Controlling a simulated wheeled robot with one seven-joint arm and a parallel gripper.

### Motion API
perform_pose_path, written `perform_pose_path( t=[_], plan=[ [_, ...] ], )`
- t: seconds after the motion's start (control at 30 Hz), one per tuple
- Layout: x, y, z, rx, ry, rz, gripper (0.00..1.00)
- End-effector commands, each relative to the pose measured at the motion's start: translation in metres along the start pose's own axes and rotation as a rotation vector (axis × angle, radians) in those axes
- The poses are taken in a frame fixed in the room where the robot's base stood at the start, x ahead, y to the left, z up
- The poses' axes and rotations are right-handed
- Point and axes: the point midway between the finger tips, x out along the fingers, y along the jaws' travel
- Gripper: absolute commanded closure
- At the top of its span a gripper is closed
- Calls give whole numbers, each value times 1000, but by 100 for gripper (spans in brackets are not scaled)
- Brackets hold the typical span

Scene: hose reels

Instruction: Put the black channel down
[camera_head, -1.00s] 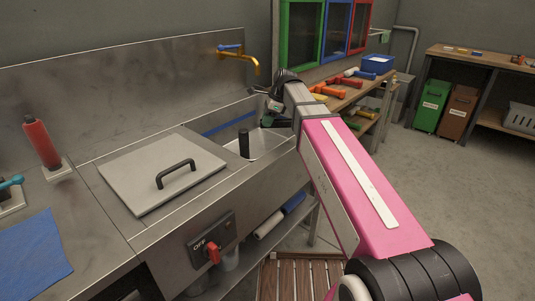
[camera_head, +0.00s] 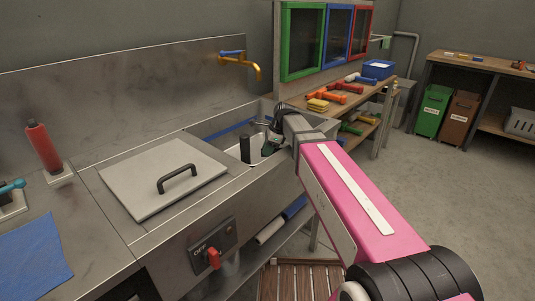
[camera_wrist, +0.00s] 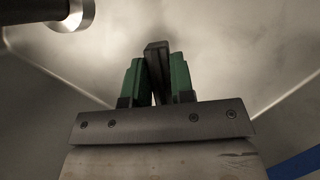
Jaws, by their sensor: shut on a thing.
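My gripper (camera_head: 267,149) is low inside the sink basin (camera_head: 229,140) at the right of the steel counter. In the wrist view its two green fingers (camera_wrist: 158,80) are shut on the black channel (camera_wrist: 157,58), a dark narrow piece that sticks up between them. The basin's pale floor and walls lie beyond it. I cannot tell whether the channel touches the basin floor. In the head view the channel cannot be made out behind my wrist and fingers.
A black upright post (camera_head: 245,148) stands in the basin, left of my gripper. A brass tap (camera_head: 240,62) is above on the back wall. A grey lid with a black handle (camera_head: 177,178) covers the counter to the left. A wooden bench with tools (camera_head: 345,92) is behind right.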

Motion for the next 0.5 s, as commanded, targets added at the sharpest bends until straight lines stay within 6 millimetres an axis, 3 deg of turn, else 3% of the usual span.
perform_pose_path(
  t=[0.17,0.5],
  plan=[
    [17,0,-7,1,0,1,100],
    [19,0,-8,0,0,0,100]
  ],
)
